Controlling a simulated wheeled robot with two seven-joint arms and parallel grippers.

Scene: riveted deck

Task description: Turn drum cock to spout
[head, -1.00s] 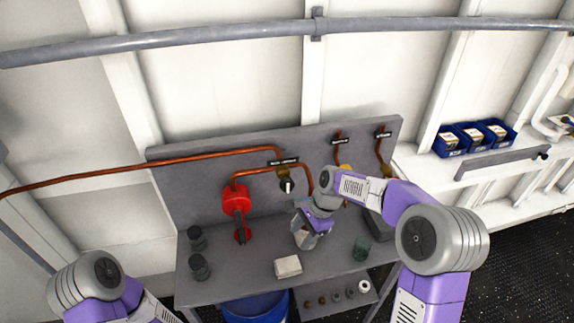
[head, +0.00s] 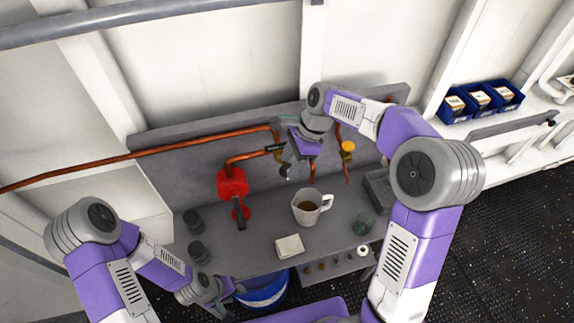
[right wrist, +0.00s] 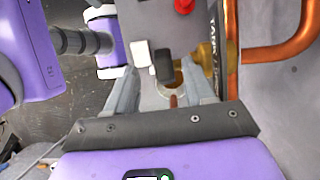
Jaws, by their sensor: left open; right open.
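A brass cock with a dark handle (right wrist: 163,64) shows between the fingers of my right gripper (right wrist: 160,95) in the right wrist view. The cock's label is only partly visible, so I cannot tell if it is the drum cock. In the head view my right gripper (head: 292,165) is beside this cock on the back panel, partly hiding it; it is open and no grip shows. A jug (head: 307,208) with brown liquid stands upright on the bench below. My left gripper (head: 236,289) is open and empty, low before the bench.
A red fitting (head: 232,183) with a dark handle is left of the jug. A yellow fitting (head: 347,149) is to the right. A pale pad (head: 289,246), dark jars (head: 193,220) and a greenish glass (head: 362,224) stand on the bench. A blue drum (head: 262,291) is below.

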